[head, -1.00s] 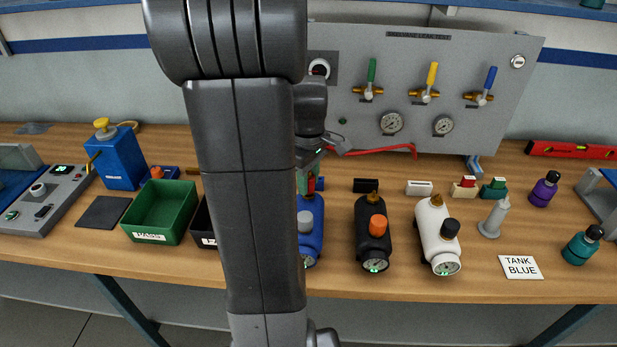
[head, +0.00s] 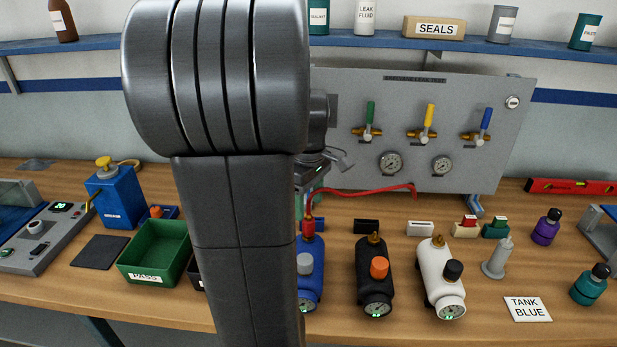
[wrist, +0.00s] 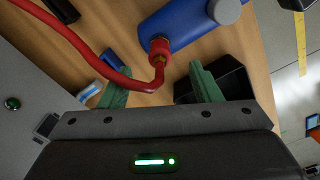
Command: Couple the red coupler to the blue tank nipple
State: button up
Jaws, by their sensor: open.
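The blue tank (head: 311,270) lies on the bench, partly behind my arm. The red coupler (head: 308,228) stands upright at its far end, over the nipple, which is hidden. In the wrist view the coupler (wrist: 160,47) meets the end of the blue tank (wrist: 180,22) with no gap that I can see. The red hose (wrist: 95,58) bends away from the coupler. My gripper (wrist: 157,75) is open, its green fingers on either side of the hose end and apart from the coupler. In the head view my arm hides most of the gripper.
A black tank (head: 374,285) and a white tank (head: 436,270) lie to the right. A green bin (head: 152,250) stands left. The panel (head: 400,100) with valves rises behind. A card (head: 527,309) reads "TANK BLUE".

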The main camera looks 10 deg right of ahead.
aim_at(309, 214)
notch_tip(309, 214, up, 8)
jog(key=shift+f, duration=0.25)
jog(key=shift+f, duration=0.15)
notch_tip(309, 214, down, 14)
jog(key=shift+r, duration=0.2)
jog(key=shift+r+p, duration=0.35)
jog(key=shift+p, duration=0.05)
jog(key=shift+r, duration=0.2)
jog(key=shift+f, duration=0.1)
